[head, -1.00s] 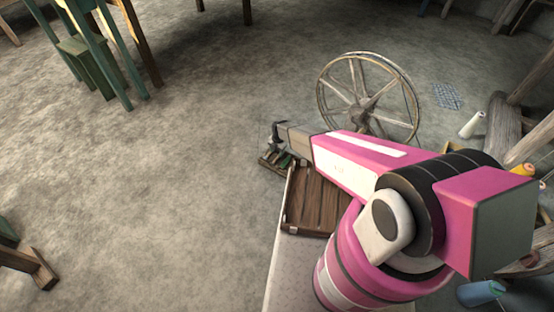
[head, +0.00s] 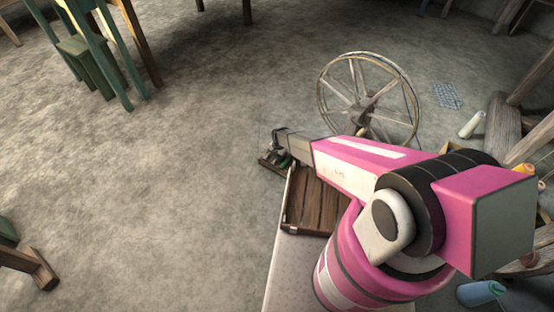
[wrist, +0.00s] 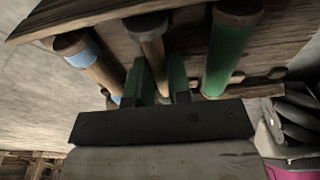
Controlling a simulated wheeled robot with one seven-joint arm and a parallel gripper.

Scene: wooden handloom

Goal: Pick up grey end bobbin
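The grey end bobbin (wrist: 152,36) looks like the middle one of the bobbins in the wrist view, a bare wooden stick with a greyish wrap near its dark end. My gripper (wrist: 162,75) has one finger on each side of it, with only a narrow gap that the stick fills; it looks shut on it. The lower part of the bobbin is hidden behind the fingers and the gripper body. In the head view my gripper (head: 276,140) is at the small bobbin rack (head: 268,163), and the bobbin itself cannot be made out there.
A blue-wrapped bobbin (wrist: 80,50) is to the left and a green bobbin (wrist: 228,50) to the right, both close to my fingers. A wooden tray (head: 312,205) lies near the rack. A spoked wheel (head: 368,98) stands behind. The floor at the left is open.

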